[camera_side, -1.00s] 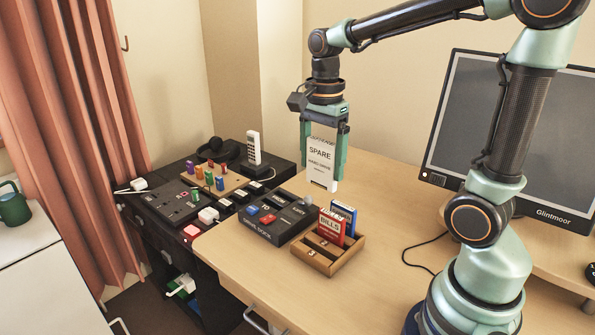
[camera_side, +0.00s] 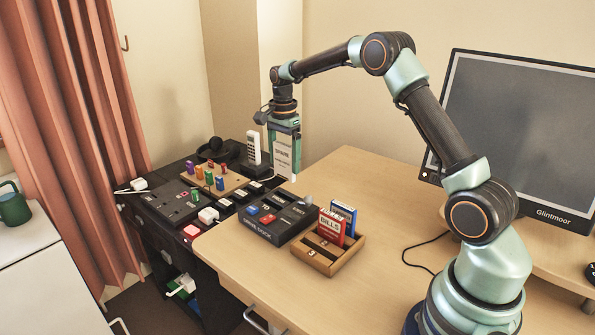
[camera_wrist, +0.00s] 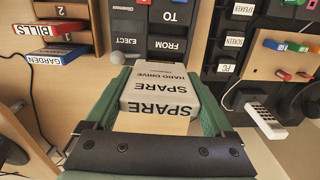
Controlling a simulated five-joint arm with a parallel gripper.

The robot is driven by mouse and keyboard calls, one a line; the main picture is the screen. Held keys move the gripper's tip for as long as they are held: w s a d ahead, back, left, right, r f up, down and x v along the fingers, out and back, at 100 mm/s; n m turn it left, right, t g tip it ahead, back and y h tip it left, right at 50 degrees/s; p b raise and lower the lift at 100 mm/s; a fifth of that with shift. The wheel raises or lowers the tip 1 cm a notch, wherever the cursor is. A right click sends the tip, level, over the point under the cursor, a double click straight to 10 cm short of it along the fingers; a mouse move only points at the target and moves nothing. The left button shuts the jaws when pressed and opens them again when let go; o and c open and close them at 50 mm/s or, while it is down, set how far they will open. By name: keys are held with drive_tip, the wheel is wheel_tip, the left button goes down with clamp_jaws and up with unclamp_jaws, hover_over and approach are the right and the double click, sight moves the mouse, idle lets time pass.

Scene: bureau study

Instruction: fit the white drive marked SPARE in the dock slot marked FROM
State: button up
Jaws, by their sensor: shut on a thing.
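The white drive marked SPARE (camera_side: 283,161) is held upright between the green fingers of my gripper (camera_side: 285,155). It also shows in the wrist view (camera_wrist: 160,108), with SPARE and HARD DRIVE readable. My gripper (camera_wrist: 162,88) is shut on it. The dark dock (camera_side: 262,238) lies on the desk, below and slightly left of the drive in the side view; the drive is above it and apart. In the wrist view the dock's FROM label (camera_wrist: 168,45) and TO label (camera_wrist: 172,15) are just beyond the drive. The drive may hide part of the dock.
A wooden rack (camera_side: 318,262) holds a red BILLS drive (camera_side: 330,227) and a blue drive (camera_side: 345,213) right of the dock. Left of it stand a switch panel, colored pegs (camera_side: 208,177), and a cordless phone (camera_side: 253,147). A monitor (camera_side: 515,140) stands right. The desk's middle is clear.

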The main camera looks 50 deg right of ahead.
sight(284, 165)
drive_tip(key=shift+w+d+f, duration=0.3)
drive_tip(key=shift+f, duration=0.2)
drive_tip(key=shift+w+d+f, duration=0.25)
drive_tip(key=shift+w+f, duration=0.05)
drive_tip(key=shift+f, duration=2.1)
drive_tip(key=shift+f, duration=2.05)
drive_tip(key=o, duration=1.2)
drive_tip(key=shift+s, duration=0.1)
drive_tip(key=shift+r, duration=3.55)
